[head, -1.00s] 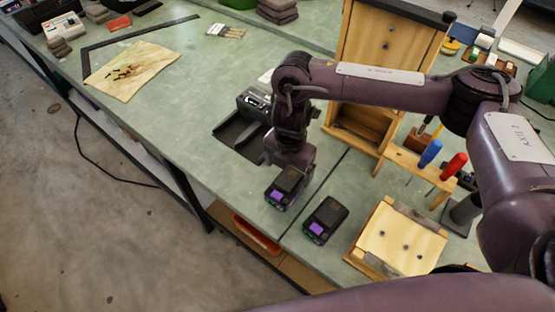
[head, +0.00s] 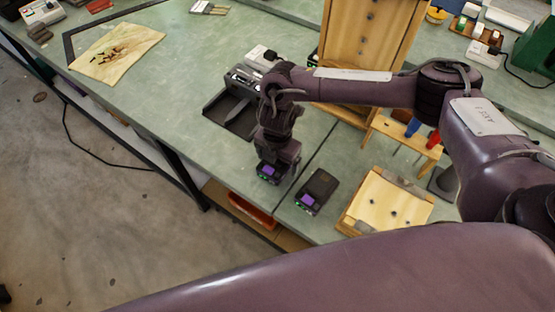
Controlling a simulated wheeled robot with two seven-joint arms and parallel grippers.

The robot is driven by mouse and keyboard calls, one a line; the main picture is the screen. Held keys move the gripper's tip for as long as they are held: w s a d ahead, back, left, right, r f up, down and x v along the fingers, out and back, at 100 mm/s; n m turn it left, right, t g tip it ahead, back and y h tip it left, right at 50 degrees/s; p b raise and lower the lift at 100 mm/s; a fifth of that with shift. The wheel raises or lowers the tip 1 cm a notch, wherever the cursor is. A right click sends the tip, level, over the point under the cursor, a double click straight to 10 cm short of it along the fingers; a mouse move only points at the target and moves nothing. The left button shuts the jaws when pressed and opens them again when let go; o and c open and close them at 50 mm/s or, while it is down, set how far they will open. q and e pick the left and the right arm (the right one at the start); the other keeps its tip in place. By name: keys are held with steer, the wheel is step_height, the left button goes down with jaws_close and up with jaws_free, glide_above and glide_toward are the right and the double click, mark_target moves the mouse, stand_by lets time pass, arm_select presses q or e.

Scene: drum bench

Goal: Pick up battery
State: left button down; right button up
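A dark battery (head: 267,172) with a purple label lies on the green bench near its front edge. My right gripper (head: 277,157) points down directly over it and covers its rear part. The fingertips are hidden behind the gripper body, so I cannot tell whether they are open or closed on the battery. A second dark block with a purple label (head: 316,192), much alike, lies on the bench to the right, apart from the gripper. My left gripper is not in view.
A black tray-like device (head: 230,112) sits behind the gripper to the left. A wooden block with holes (head: 388,203) lies at right, near a wooden rack with blue and red handles (head: 434,139). A tall wooden panel (head: 365,50) stands behind. The bench's left middle is clear.

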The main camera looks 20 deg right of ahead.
steer(key=c, duration=1.2)
steer(key=shift+w, duration=0.1)
steer(key=shift+c, duration=0.4)
steer(key=shift+r, duration=0.15)
